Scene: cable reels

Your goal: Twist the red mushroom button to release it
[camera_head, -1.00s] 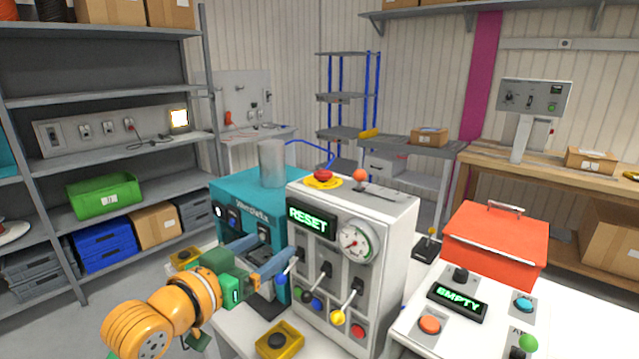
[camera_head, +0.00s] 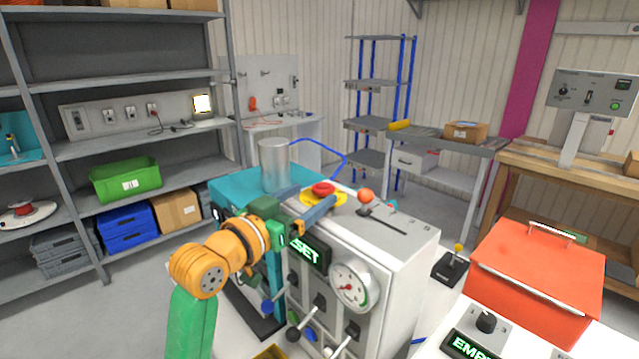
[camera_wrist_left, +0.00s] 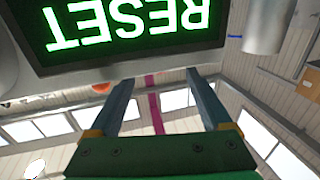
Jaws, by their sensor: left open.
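The red mushroom button (camera_head: 323,189) sits on a yellow round plate (camera_head: 338,199) on top of the white control box (camera_head: 392,244). My left gripper (camera_head: 308,203) is open at the box's top front edge, its two blue-grey fingers pointing toward the button. In the head view one finger lies left of the button and the other in front of it. Contact cannot be told. In the left wrist view the open fingers (camera_wrist_left: 163,95) show with nothing between them, and the button is not clearly visible. My right gripper is not in view.
An orange ball-topped lever (camera_head: 366,195) stands right of the button. A metal cylinder (camera_head: 274,165) stands behind left on the teal machine (camera_head: 232,188). The lit RESET display (camera_head: 307,252) and a gauge (camera_head: 350,287) are on the box's front. A red case (camera_head: 540,265) is at right.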

